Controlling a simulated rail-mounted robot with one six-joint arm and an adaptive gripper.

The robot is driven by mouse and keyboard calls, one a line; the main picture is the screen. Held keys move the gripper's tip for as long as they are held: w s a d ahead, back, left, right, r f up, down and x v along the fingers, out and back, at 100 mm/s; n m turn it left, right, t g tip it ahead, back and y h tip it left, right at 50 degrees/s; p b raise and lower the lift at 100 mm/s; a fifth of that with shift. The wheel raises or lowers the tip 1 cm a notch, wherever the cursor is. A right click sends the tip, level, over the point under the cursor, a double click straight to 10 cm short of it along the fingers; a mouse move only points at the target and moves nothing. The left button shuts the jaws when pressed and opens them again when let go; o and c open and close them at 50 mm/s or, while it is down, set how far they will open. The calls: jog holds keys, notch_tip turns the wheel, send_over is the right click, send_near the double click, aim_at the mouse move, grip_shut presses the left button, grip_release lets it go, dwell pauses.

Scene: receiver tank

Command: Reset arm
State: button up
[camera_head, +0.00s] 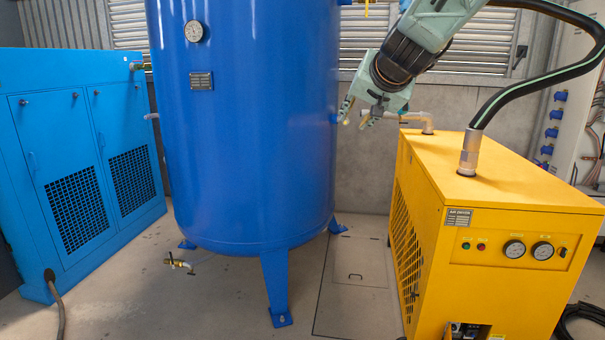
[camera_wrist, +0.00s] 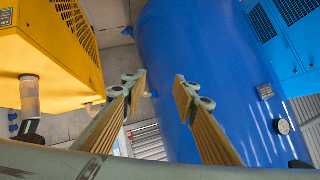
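My gripper (camera_head: 356,112) hangs from my arm at the upper right of the head view, beside the right side of the blue receiver tank (camera_head: 245,130). Its two fingers are spread apart and empty. In the wrist view, the fingers (camera_wrist: 158,88) show a clear gap between them, with the blue tank (camera_wrist: 190,50) behind. I cannot tell whether a finger touches the tank's side. The tank stands upright on blue legs, with a round gauge (camera_head: 193,31) and a small plate (camera_head: 201,81) on its front.
The yellow air dryer (camera_head: 500,195) stands at right, with a black hose (camera_head: 535,78) arching from its top fitting (camera_head: 470,150) and a grey pipe (camera_head: 420,115) behind. A light-blue cabinet (camera_head: 75,140) stands at left. A brass drain valve (camera_head: 178,262) sits low under the tank. Floor between is clear.

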jog(key=s+d+f+n+g, duration=0.1)
jog(key=s+f, duration=0.4)
jog(key=s, duration=1.5)
jog(key=s+d+f+n+g+h, duration=0.1)
jog(key=s+d+f+g, duration=0.2)
jog(key=s, duration=1.7)
jog(key=s+d+f+n+g, duration=0.1)
jog(key=s+f, duration=0.7)
jog(key=s, duration=1.3)
jog(key=shift+d+f+n+g+h, duration=0.3)
jog(key=shift+d+f+n+g, duration=0.15)
jog(key=shift+g, duration=0.75)
